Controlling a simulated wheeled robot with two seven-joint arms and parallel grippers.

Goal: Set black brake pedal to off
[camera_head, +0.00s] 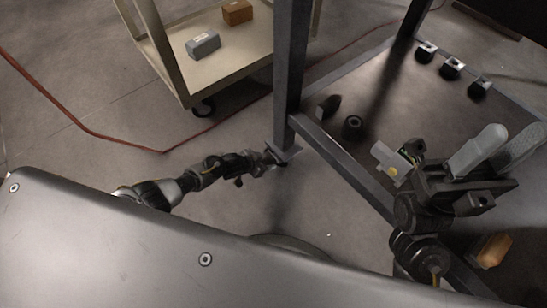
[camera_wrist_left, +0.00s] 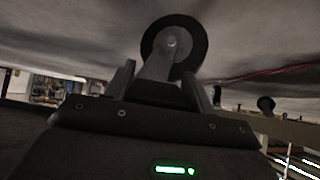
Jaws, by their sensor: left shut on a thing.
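My left gripper (camera_head: 275,157) is low down at the foot of a dark upright post. In the left wrist view, my left gripper (camera_wrist_left: 158,85) is shut on a dark piece between its fingers, which I take to be the black brake pedal (camera_wrist_left: 153,93). Just beyond it is a caster wheel (camera_wrist_left: 192,36) with a black tyre and a grey fork. In the head view the pedal is hidden, and its on or off position cannot be read. My right gripper (camera_head: 497,149) is raised at the right, its two light grey fingers apart and empty.
A beige cart (camera_head: 140,75) carries a grey box (camera_head: 203,45) and a brown box (camera_head: 237,12). A red cable (camera_head: 110,139) lies on the floor.

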